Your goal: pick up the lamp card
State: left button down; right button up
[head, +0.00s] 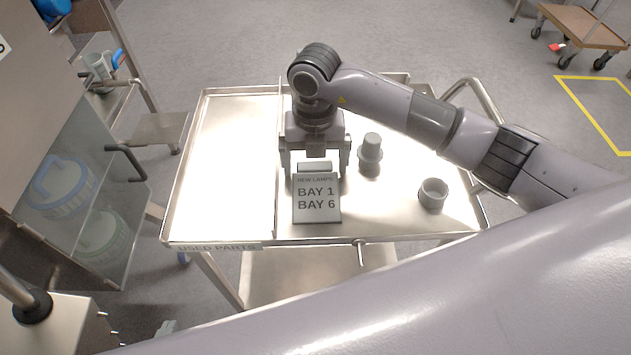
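The lamp card (316,209) is a grey plate reading "NEW LAMPS BAY 1 BAY 6". It leans back on the metal cart top, near the front edge and just right of the divider. A lighter block (314,167) shows at its upper edge. My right gripper (316,170) is open over the card's upper end, with one finger to each side. The fingers look apart from the card; their exact height above the tray is hard to tell. My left gripper is not in view.
On the cart top (225,160), a grey stepped cylinder (370,152) stands close right of my gripper, and an open cup (432,194) is further right. The left compartment, labelled "USED PARTS", is empty. A glass-fronted cabinet (90,190) stands at left.

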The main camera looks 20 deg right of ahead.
jog(key=c, duration=0.6)
jog(key=shift+r, duration=0.1)
notch_tip(320, 180, up, 20)
jog(key=shift+f+p, duration=0.1)
jog(key=shift+p, duration=0.3)
jog(key=shift+o, duration=0.4)
jog(key=c, duration=0.5)
